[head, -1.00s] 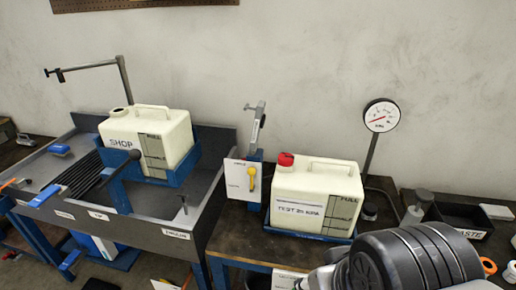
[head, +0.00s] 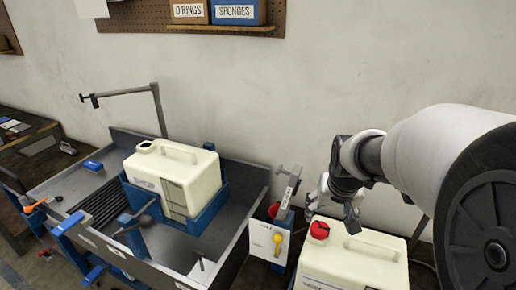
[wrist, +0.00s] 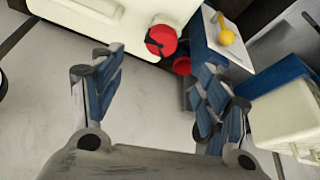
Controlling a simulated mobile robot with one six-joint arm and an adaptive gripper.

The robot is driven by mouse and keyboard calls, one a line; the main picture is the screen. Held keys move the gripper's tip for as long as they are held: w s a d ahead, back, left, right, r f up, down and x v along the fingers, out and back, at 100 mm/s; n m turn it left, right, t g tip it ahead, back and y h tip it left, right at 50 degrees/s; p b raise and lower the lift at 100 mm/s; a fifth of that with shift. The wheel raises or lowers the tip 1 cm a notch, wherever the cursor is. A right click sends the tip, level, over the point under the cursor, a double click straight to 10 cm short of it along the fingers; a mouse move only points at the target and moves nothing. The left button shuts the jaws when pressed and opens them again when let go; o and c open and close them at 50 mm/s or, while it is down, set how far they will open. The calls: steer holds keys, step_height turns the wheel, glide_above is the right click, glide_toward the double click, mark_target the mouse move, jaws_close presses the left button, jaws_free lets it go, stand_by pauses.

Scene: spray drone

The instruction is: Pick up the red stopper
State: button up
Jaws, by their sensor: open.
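The red stopper (head: 319,230) sits on the top corner of a cream tank (head: 345,265) at the lower right of the head view. In the wrist view the red stopper (wrist: 161,40) is on the tank's edge at top centre, with a dark slot or bar across it. My gripper (wrist: 162,75) is open and empty, its blue-grey fingers spread either side of the space below the stopper. It is apart from the stopper. In the head view my arm covers the area behind the tank, and the fingers are hard to make out.
A second red round part (wrist: 181,66) is close beside the stopper, near a blue post and a white card with a yellow knob (head: 277,240). Another cream tank (head: 175,180) stands in a blue cradle in a grey tray at left.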

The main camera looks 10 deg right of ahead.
mark_target(320, 227)
steer(key=b+x, duration=0.2)
steer(key=x, duration=0.4)
steer(key=b+x, duration=0.1)
steer(key=x, duration=0.5)
steer(key=shift+w+b, duration=0.25)
steer(key=shift+b, duration=0.1)
steer(key=shift+r, duration=0.1)
steer(key=shift+c, duration=0.3)
steer(key=c, duration=1.1)
